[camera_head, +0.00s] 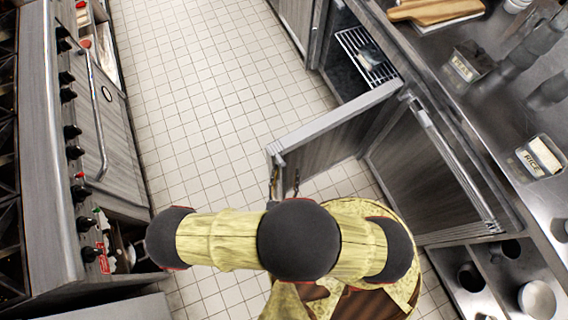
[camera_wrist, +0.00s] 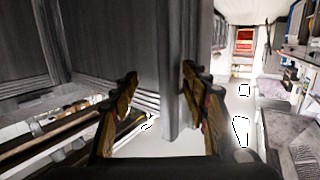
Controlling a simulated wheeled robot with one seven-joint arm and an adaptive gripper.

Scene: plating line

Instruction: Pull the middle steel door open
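The middle steel door (camera_head: 328,148) stands swung out from the counter front into the aisle, at a wide angle. Its top edge runs from the counter to its free end near the centre of the head view. In the wrist view its upright edge (camera_wrist: 171,75) stands between my two fingers. My gripper (camera_wrist: 160,88) is open around that edge, with a visible gap on the left finger's side; contact on the right side is unclear. In the head view only the fingertips (camera_head: 284,180) show beside the door's free end, and my arm hides the rest.
An open compartment with a wire rack (camera_head: 366,56) lies beyond the door. A dark steel panel (camera_head: 425,180) is on its near side. A stove (camera_head: 95,130) lines the left. The tiled aisle (camera_head: 205,90) between is clear.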

